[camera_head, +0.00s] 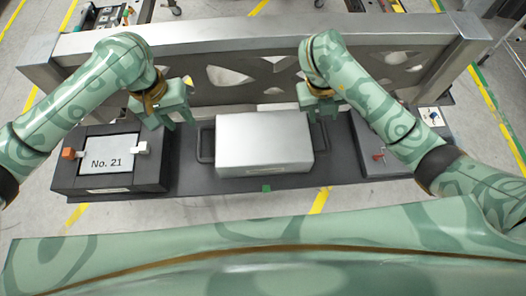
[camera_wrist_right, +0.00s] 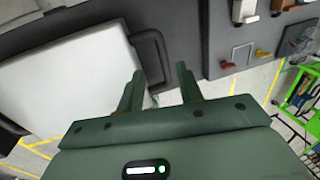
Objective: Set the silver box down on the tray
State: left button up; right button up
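The silver box (camera_head: 265,143) has a plain flat top and a dark handle on each side. It rests level on a long dark grey tray-like surface (camera_head: 190,180) in the head view. My left gripper (camera_head: 181,124) is open and empty, above and left of the left handle (camera_head: 206,144), apart from it. My right gripper (camera_head: 322,114) is by the box's right side. In the right wrist view, its fingers (camera_wrist_right: 160,70) are apart near the right handle (camera_wrist_right: 150,58), with nothing clamped. The silver box (camera_wrist_right: 85,82) fills the left there. Whether a finger touches the handle cannot be told.
A dark fixture with a "No. 21" plate (camera_head: 107,158) stands left of the box. A dark panel with a red switch (camera_head: 379,155) is at the right. A large metal frame with cutouts (camera_head: 240,70) stands behind, close to both arms.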

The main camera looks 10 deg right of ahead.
jog(key=v, duration=0.3)
jog(key=shift+s+d+r, duration=0.1)
jog(key=shift+s+r, duration=0.1)
jog(key=shift+r, duration=0.05)
dwell(0.4)
